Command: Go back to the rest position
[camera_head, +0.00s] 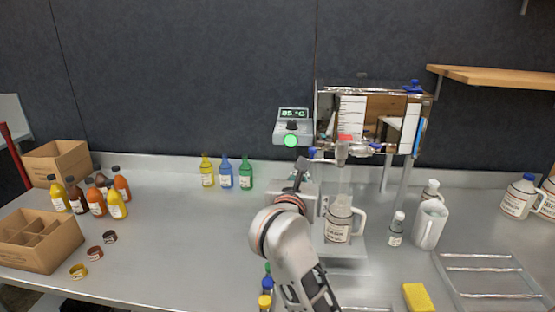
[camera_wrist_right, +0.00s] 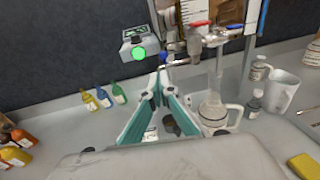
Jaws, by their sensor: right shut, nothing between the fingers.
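My right arm rises from the bottom middle of the head view. Its gripper (camera_head: 300,174) is just below the temperature controller (camera_head: 292,130), which reads 85 °C and has a lit green button. In the right wrist view the right gripper (camera_wrist_right: 160,82) has its teal fingers shut with nothing between them. The controller (camera_wrist_right: 139,48) shows beyond the fingertips, apart from them. The evaporator's tap (camera_head: 341,152) is to the right of the gripper. A labelled jug (camera_head: 339,220) stands upright below the tap. My left gripper is not in view.
Small yellow, blue and green bottles (camera_head: 226,174) stand at the back. A divided cardboard box (camera_head: 40,240) and several sauce bottles are at left. A white pitcher (camera_head: 430,225), yellow sponge (camera_head: 417,297) and metal rack (camera_head: 490,276) are at right. The counter's left middle is clear.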

